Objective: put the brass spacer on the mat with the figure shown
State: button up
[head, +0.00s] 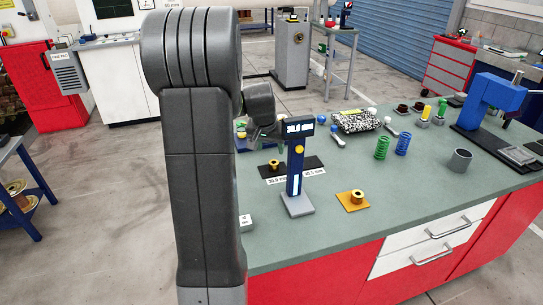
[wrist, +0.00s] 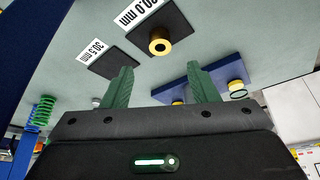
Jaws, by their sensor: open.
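A brass spacer (wrist: 159,46) stands upright on the dark mat labelled 30.0 mm (wrist: 174,29) in the wrist view; it also shows in the head view (head: 273,163). A second dark mat (wrist: 107,61), labelled 30.5 mm, is bare beside it. My gripper (wrist: 159,73) is open and empty, the spacer apart from it and beyond the fingertips. In the head view the gripper is partly hidden behind the blue gauge (head: 295,170). The gauge's lit display (head: 299,127) appears to read 30.0 mm, but its digits are small. Another brass ring (head: 357,196) sits on an orange mat (head: 350,206).
Green (head: 382,147) and blue (head: 403,144) springs, a grey cup (head: 460,160) and a blue press (head: 490,100) stand to the right. The bench (head: 420,205) is clear at front right.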

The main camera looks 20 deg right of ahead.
jog(key=shift+v, duration=1.05)
